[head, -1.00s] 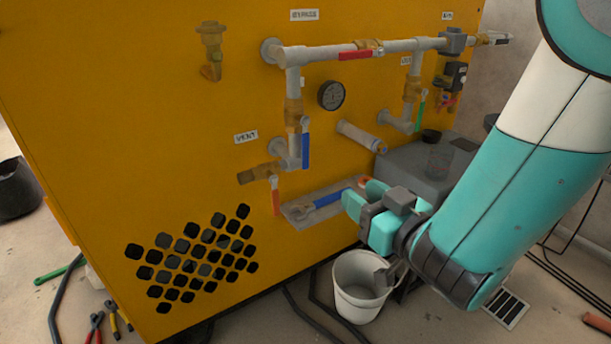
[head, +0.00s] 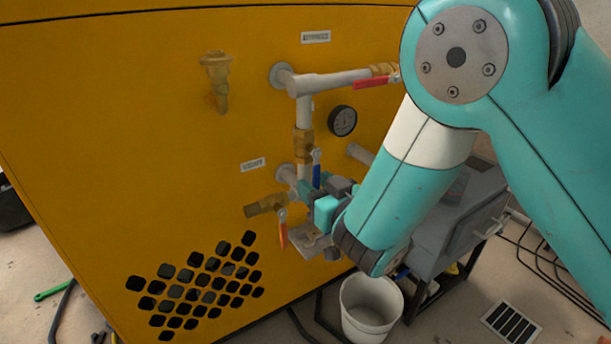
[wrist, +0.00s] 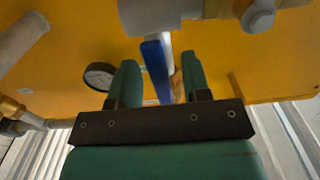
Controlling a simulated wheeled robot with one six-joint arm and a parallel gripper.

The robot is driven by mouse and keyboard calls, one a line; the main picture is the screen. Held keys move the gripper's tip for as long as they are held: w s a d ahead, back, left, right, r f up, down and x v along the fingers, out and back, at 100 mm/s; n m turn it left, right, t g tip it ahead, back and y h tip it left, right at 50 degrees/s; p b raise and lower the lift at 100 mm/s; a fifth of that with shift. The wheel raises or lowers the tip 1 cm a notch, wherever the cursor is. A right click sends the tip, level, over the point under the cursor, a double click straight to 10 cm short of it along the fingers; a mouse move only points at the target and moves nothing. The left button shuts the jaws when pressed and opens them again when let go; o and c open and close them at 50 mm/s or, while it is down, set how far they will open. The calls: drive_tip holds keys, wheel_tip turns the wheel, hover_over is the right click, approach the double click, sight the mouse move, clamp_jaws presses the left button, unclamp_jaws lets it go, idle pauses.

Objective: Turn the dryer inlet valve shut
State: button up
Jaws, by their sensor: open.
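The valve with the blue lever (head: 316,174) sits on the left vertical grey pipe, its brass body (head: 303,143) below the bypass elbow. The lever hangs down, roughly along the pipe. No label naming this valve is readable now. My gripper (head: 308,190) is at the lever's lower end, partly hiding it. In the wrist view the blue lever (wrist: 156,66) shows between my two open teal fingers (wrist: 158,78). I cannot tell whether either finger touches it.
The vent valve's orange lever (head: 283,230) hangs just left of and below my gripper. A red lever (head: 376,82) is on the bypass pipe above. A gauge (head: 343,121) is to the right. A white bucket (head: 370,310) stands on the floor below.

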drive_tip(key=shift+w, duration=0.15)
drive_tip(key=shift+c, duration=0.2)
drive_tip(key=shift+a, duration=0.1)
clamp_jaws()
